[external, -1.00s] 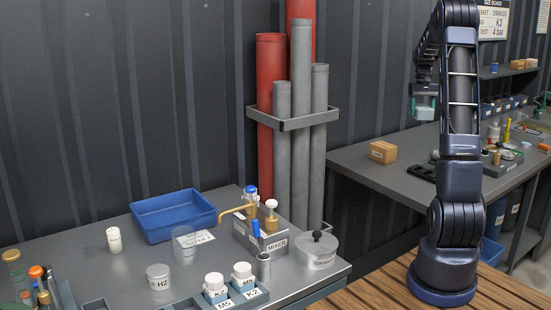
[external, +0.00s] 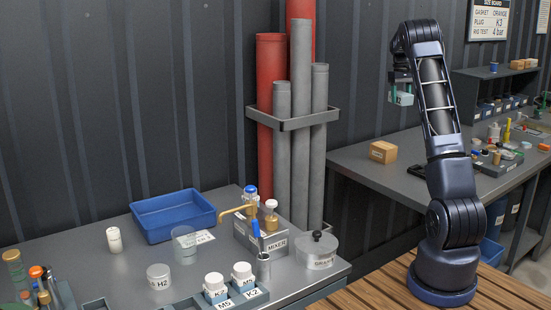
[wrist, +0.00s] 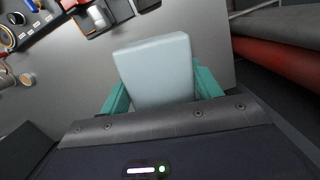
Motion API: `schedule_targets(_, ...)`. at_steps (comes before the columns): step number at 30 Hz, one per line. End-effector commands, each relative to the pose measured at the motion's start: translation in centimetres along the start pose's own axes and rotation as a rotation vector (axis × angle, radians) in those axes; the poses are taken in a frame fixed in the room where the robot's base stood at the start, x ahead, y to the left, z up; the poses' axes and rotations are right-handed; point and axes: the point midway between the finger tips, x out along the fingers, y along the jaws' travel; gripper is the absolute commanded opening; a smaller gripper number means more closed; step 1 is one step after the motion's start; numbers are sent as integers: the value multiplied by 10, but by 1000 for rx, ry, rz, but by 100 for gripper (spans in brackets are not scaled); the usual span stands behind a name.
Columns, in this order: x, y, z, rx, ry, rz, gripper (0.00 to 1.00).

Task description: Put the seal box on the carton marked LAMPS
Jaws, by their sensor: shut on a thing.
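My gripper (external: 402,90) is shut on a pale box, the seal box (external: 402,99), and holds it in the air. In the wrist view the box (wrist: 155,68) sits between the teal fingers, its plain pale face toward the camera. A small brown carton (external: 383,152) with a pale label stands on the grey bench at the right; the label is too small to read. In the external view the gripper and box are above and a little right of this carton. Whether they are directly over it, I cannot tell.
A dark tray (external: 489,168) and several small items lie further right. Upright grey and red pipes (external: 301,110) stand left of the arm. The left table holds a blue bin (external: 173,222), a mixer and jars.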

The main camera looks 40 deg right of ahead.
Motion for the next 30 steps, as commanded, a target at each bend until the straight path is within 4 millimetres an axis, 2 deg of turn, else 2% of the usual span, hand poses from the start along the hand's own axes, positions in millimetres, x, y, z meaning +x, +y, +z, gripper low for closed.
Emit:
schedule_targets(1, -2, -7, -13, -36, -2, 11, 38)
schedule_targets(6, -7, -23, -39, -124, -5, 32, 38)
schedule_targets(10, -8, -29, -47, -156, -7, 40, 38)
schedule_targets(13, -1, -30, -50, -164, -9, 41, 38)
schedule_targets(30, 117, -29, -68, -164, -10, 41, 38)
